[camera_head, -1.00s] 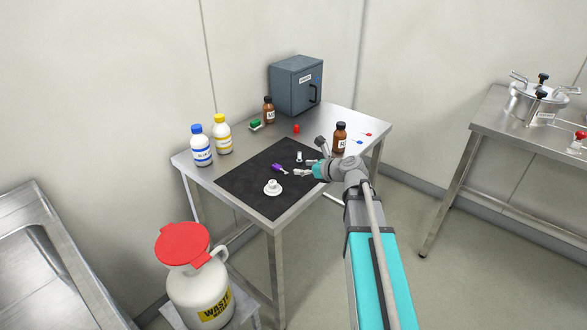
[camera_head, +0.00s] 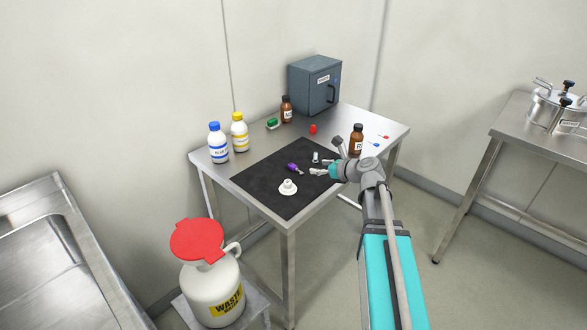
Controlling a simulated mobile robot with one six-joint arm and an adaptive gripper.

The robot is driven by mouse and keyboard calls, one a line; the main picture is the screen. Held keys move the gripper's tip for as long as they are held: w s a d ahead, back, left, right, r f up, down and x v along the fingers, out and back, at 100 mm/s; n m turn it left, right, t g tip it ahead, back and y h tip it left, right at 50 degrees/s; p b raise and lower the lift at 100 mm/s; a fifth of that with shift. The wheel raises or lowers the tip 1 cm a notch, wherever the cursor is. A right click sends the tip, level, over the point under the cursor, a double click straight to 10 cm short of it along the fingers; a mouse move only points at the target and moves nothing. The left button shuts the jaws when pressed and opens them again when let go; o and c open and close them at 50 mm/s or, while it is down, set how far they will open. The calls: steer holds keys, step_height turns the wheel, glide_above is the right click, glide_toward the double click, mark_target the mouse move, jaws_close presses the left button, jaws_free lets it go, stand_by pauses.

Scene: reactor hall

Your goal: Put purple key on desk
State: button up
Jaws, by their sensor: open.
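The purple key (camera_head: 293,168) lies on the black mat (camera_head: 262,189) on the steel desk (camera_head: 231,169). My gripper (camera_head: 315,166) reaches in over the mat from the right. Its fingers are open and sit just right of the key, with the tips pointing left toward it. The key's thin end is close to the lower finger; I cannot tell whether they touch. Nothing shows held between the fingers.
A white flanged piece (camera_head: 288,187) is near the key. Brown bottles (camera_head: 357,138) (camera_head: 286,109), a blue-capped bottle (camera_head: 218,143), a yellow-capped bottle (camera_head: 239,132), a grey cabinet (camera_head: 306,88) and red and blue keys (camera_head: 384,137) (camera_head: 374,145) stand or lie around. A waste container (camera_head: 213,287) stands in front.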

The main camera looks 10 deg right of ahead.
steer(key=b, duration=0.3)
glide_toward(291, 164)
steer(key=shift+x, duration=2.2)
steer(key=shift+b+x, duration=1.2)
steer(key=shift+x, duration=1.4)
jaws_close()
